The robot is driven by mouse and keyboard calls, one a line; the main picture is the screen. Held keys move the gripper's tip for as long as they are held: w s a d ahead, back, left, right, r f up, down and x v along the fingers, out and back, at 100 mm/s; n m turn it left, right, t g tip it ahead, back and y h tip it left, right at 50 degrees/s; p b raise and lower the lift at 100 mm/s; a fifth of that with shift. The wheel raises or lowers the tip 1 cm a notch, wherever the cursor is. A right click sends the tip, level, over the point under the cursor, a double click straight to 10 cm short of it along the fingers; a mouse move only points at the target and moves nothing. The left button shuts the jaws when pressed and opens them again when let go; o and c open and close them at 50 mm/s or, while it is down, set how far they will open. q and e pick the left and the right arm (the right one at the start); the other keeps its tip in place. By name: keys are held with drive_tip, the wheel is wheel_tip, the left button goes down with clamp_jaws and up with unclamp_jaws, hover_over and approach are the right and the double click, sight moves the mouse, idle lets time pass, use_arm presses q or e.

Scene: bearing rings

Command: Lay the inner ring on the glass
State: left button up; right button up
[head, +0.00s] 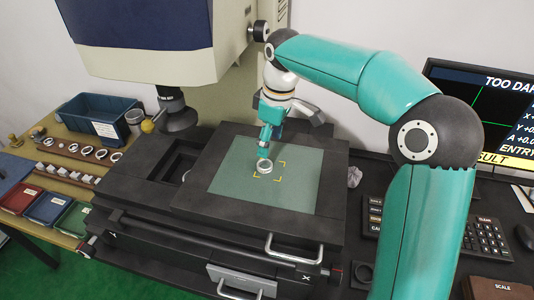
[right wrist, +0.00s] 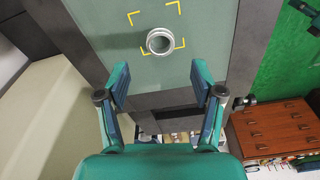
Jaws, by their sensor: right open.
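The inner ring (head: 264,166), a small pale metal ring, lies flat on the greenish glass plate (head: 232,172). It sits toward one side of the yellow corner marks (head: 283,177). In the right wrist view the ring (right wrist: 160,41) lies beyond the fingertips, close to one yellow corner, with glass showing through its hole. My right gripper (head: 265,147) is just above and behind the ring, apart from it. In the right wrist view its two fingers (right wrist: 160,76) are spread wide with nothing between them. My left gripper does not show.
The dark stage frame (head: 327,190) surrounds the glass, with a handle (head: 290,252) at its front. The microscope lens (head: 178,112) hangs to the left. A wooden rack of rings (head: 88,151), a blue bin (head: 98,118) and coloured trays (head: 48,208) stand far left. A keyboard (head: 460,235) lies right.

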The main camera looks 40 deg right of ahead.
drive_tip(key=shift+s+d+r, duration=0.1)
drive_tip(key=shift+s+r, duration=0.05)
drive_tip(key=shift+r, duration=1.05)
drive_tip(key=shift+s+r, duration=0.1)
drive_tip(key=shift+r, duration=1.05)
